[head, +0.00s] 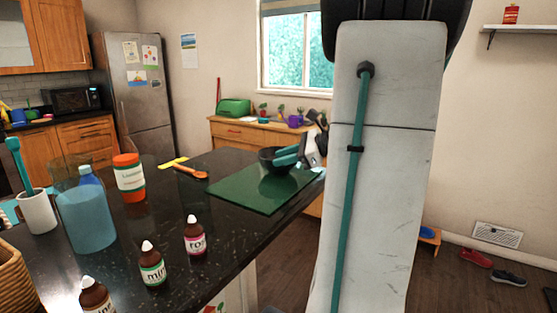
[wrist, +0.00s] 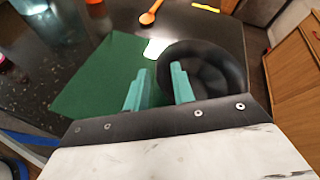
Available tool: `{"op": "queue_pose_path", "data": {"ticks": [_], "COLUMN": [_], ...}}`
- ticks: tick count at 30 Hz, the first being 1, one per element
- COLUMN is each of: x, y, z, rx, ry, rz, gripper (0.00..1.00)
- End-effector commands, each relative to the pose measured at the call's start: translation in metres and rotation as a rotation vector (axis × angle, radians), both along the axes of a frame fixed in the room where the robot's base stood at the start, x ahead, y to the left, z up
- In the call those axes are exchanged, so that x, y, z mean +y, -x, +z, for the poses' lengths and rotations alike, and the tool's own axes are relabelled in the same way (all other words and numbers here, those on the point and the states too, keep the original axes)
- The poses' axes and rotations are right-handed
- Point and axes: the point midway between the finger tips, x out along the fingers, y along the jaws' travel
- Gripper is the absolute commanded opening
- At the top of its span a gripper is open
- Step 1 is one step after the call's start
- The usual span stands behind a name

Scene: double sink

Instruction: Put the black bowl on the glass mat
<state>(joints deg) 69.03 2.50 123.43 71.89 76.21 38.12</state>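The black bowl (head: 267,161) appears upright at the back edge of the green glass mat (head: 245,192) in the head view. In the wrist view the bowl (wrist: 215,68) overlaps the right side of the mat (wrist: 95,85); I cannot tell whether its whole base rests on the glass. My gripper (head: 284,156) is at the bowl, its teal fingers apart. In the wrist view my gripper (wrist: 158,88) has its right finger over the bowl's inside and its left finger outside the rim, with a visible gap between them. The bowl's underside is hidden.
An orange spoon (head: 190,172) lies on the dark counter behind the mat. An orange-lidded jar (head: 129,178), a blue pitcher (head: 85,218), a white mug (head: 38,212) and several brown bottles (head: 195,238) stand to the left. The mat's front part is bare.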

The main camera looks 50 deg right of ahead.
Motion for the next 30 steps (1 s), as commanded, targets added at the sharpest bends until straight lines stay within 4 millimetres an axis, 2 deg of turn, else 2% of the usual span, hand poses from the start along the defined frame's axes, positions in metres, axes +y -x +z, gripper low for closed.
{"op": "queue_pose_path", "data": {"ticks": [6, 13, 19, 30], "x": [-0.017, -0.029, -0.032, -0.032], "y": [0.043, 0.077, 0.088, 0.088], "z": [0.019, 0.034, 0.039, 0.039], "rx": [-0.001, -0.001, 0.000, 0.000], "ry": [0.002, 0.001, 0.001, 0.000], "rz": [-0.006, -0.004, -0.001, -0.001], "gripper": [0.25, 0.25, 0.25, 0.25]}}
